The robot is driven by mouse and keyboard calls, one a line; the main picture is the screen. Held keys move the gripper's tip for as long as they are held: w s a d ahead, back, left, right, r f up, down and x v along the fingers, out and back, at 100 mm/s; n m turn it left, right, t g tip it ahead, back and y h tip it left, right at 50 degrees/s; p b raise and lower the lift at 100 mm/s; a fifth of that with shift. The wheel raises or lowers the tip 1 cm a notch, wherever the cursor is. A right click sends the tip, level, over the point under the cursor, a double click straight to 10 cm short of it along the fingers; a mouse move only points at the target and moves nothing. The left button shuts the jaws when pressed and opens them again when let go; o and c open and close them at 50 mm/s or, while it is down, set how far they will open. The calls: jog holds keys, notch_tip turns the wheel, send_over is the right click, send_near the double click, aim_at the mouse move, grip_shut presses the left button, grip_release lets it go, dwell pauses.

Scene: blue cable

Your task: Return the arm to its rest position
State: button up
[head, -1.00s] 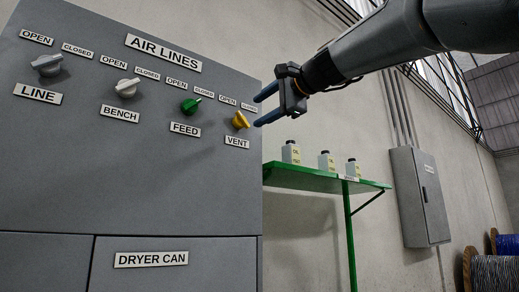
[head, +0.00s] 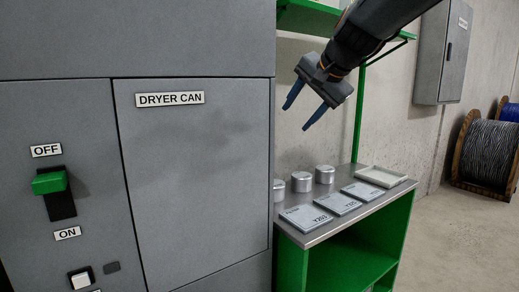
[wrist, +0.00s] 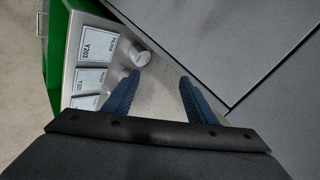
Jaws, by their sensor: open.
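My gripper (head: 305,116) is open and empty, with its blue fingers spread and pointing down-left. In the head view it hangs in the air above the metal-topped green bench (head: 340,225), to the right of the grey cabinet (head: 190,190). In the wrist view the open fingers (wrist: 158,82) show over the bench top, with a round metal can (wrist: 138,56) just beyond the left finger. Nothing is between the fingers.
On the bench stand several metal cans (head: 302,181), several labelled flat boxes (head: 338,203) and a shallow tray (head: 381,176). A green shelf (head: 308,18) is above. The cabinet has a green OFF/ON switch (head: 50,183). A cable reel (head: 486,150) stands on open floor at right.

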jog(key=s+d+f+n+g+h, duration=0.1)
jog(key=s+d+f+g, duration=0.1)
jog(key=s+f, duration=0.4)
jog(key=s+d+f+n+g+h, duration=0.1)
jog(key=s+d+f+n+g, duration=0.1)
jog(key=s+f, duration=0.5)
jog(key=s+d+f+n+g+h+p, duration=0.1)
jog(key=s+f, duration=0.6)
jog(key=f, duration=0.8)
jog(key=shift+d+f+n+g, duration=0.3)
jog(key=shift+d+n+g, duration=0.4)
jog(key=s+f, duration=0.2)
jog(key=s, duration=0.1)
jog(key=s+d+f+n+g, duration=0.1)
jog(key=s+f, duration=0.1)
jog(key=s, duration=0.1)
jog(key=s+d+f+n+g+h, duration=0.1)
jog(key=s+f, duration=0.1)
jog(key=s, duration=0.2)
jog(key=shift+s+d+f+p, duration=0.1)
jog(key=shift+d+f+p, duration=0.1)
jog(key=shift+p, duration=0.1)
